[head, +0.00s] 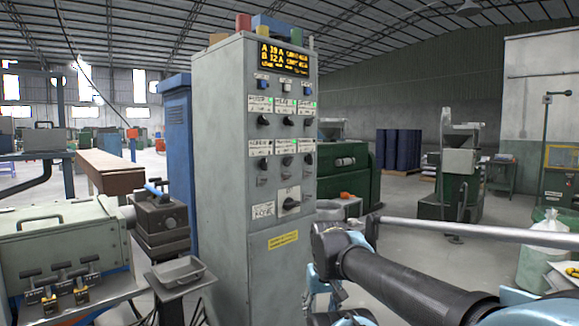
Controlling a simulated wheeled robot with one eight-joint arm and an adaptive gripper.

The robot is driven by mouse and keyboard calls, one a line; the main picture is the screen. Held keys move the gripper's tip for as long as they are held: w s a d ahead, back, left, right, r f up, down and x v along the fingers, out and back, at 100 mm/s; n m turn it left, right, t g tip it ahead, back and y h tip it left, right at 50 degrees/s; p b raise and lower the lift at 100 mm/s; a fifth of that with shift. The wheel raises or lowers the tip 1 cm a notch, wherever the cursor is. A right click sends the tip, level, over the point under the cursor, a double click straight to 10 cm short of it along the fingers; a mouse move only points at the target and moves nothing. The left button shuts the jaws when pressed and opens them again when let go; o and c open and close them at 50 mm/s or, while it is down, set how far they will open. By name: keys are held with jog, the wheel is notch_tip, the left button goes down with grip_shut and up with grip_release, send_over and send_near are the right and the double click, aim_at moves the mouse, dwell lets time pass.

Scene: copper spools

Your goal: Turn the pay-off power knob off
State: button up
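A tall grey control cabinet (222,150) stands upright in the middle of the head view. Its front carries two rows of black knobs under white labels, an upper row (263,120) and a lower row (264,163). A larger black rotary switch (291,203) sits below them on a pale plate. The labels are too small to read surely, so I cannot tell which knob is the pay-off power knob or its setting. My black and light-blue arm reaches in from the lower right, its elbow just right of the cabinet's lower front. My gripper cannot be made out.
A lit yellow display (284,57) tops the cabinet front. A small grey tray (179,271) and a bench machine with levers (65,250) stand at left. A grey bar (480,230) crosses at right. Green machines (345,160) stand behind on open floor.

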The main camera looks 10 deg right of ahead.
jog(key=shift+o, duration=0.4)
jog(key=w+a+r+m+t+y, duration=0.1)
jog(key=w+a+r+m+y, duration=0.3)
jog(key=w+r, duration=0.4)
jog(key=shift+w+a, duration=0.7)
jog(key=shift+a, duration=0.05)
jog(key=m+t+y, duration=0.7)
jog(key=m+t, duration=0.4)
jog(key=m, duration=0.5)
send_near(291, 162)
jog(key=x, duration=1.1)
jog(key=shift+d, duration=0.1)
jog(key=shift+c, duration=0.3)
jog(key=c, duration=1)
